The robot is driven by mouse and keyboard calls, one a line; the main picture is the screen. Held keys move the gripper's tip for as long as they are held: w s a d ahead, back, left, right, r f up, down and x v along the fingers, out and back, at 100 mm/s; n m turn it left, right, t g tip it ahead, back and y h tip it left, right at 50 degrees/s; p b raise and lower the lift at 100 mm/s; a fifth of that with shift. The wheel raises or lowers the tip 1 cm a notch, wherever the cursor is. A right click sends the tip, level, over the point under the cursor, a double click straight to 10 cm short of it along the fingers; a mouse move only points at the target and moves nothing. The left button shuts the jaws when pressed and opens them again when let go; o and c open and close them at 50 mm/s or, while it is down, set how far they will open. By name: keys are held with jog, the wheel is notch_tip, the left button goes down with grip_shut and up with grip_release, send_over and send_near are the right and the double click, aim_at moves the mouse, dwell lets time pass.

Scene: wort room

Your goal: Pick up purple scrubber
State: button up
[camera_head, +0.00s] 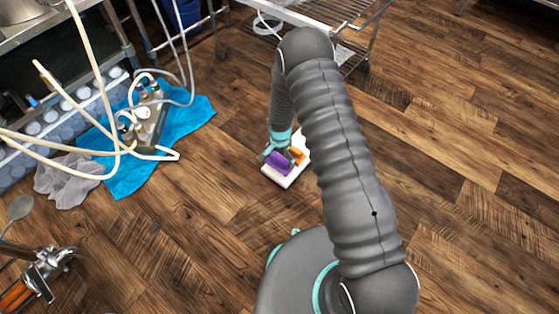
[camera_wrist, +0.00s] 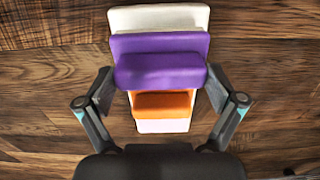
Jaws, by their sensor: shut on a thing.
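The purple scrubber (camera_wrist: 160,68) is a rounded purple block, seen between the two fingers of my gripper (camera_wrist: 159,87) in the wrist view. The fingers are shut on its two ends. In the head view the purple scrubber (camera_head: 279,163) shows just below my gripper (camera_head: 278,151), above a white slab on the floor. I cannot tell whether the scrubber still touches what is under it.
An orange block (camera_wrist: 163,104) lies close beside the scrubber on the white slab (camera_wrist: 160,18). A blue cloth (camera_head: 127,177) with hoses and a fitting block lies to the left. A wire rack (camera_head: 330,15) stands behind. The wooden floor at right is clear.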

notch_tip(320, 180, up, 2)
jog(key=shift+d+r, duration=0.1)
jog(key=s+d+r, duration=0.1)
jog(key=d+r, duration=0.5)
jog(key=d, duration=0.5)
jog(key=shift+s+d+r, duration=0.2)
jog(key=shift+s, duration=0.2)
